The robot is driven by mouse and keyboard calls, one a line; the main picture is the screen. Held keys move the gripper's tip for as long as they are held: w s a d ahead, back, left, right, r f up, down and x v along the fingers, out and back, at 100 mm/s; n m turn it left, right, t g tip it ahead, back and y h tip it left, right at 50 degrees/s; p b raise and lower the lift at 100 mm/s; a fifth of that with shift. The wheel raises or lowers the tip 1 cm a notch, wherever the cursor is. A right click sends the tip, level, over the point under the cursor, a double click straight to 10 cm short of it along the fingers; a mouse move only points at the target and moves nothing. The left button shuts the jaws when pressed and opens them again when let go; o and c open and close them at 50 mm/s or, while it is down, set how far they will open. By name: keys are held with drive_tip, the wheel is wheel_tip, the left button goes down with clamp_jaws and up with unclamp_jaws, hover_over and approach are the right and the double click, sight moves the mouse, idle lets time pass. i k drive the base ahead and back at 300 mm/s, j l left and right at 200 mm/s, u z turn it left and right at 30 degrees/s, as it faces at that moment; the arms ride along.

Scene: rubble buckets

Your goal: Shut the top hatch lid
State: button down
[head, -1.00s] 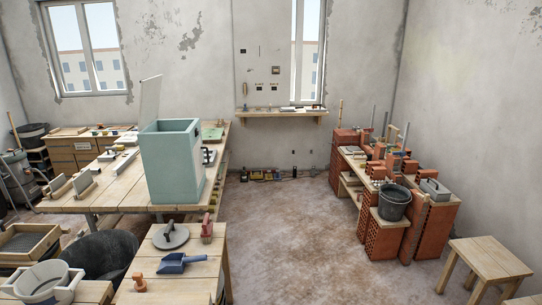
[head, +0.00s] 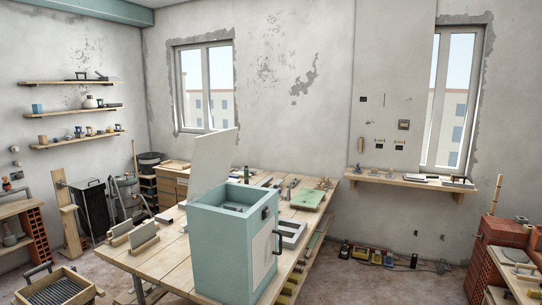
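A light teal box cabinet (head: 219,262) stands at the near end of the wooden workbench (head: 163,262). Its pale top hatch lid (head: 214,160) stands raised, nearly upright, along the box's left side. The open top shows part of the inside, with something grey in it. A white door panel (head: 263,254) with a dark handle is on the right-hand face. My gripper is not in view.
Trowels and floats lie on the bench behind the box. A green board (head: 308,200) is at its far right. A sieve tray (head: 58,288) is at lower left. Bare floor lies right of the bench, with tools (head: 374,254) along the wall.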

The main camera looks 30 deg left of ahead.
sight(212, 155)
drive_tip(key=i+u, duration=0.2)
drive_tip(key=i, duration=0.35)
drive_tip(key=i+l+u, duration=0.2)
drive_tip(key=i, duration=0.35)
drive_tip(key=i+u, duration=0.2)
drive_tip(key=i, duration=0.35)
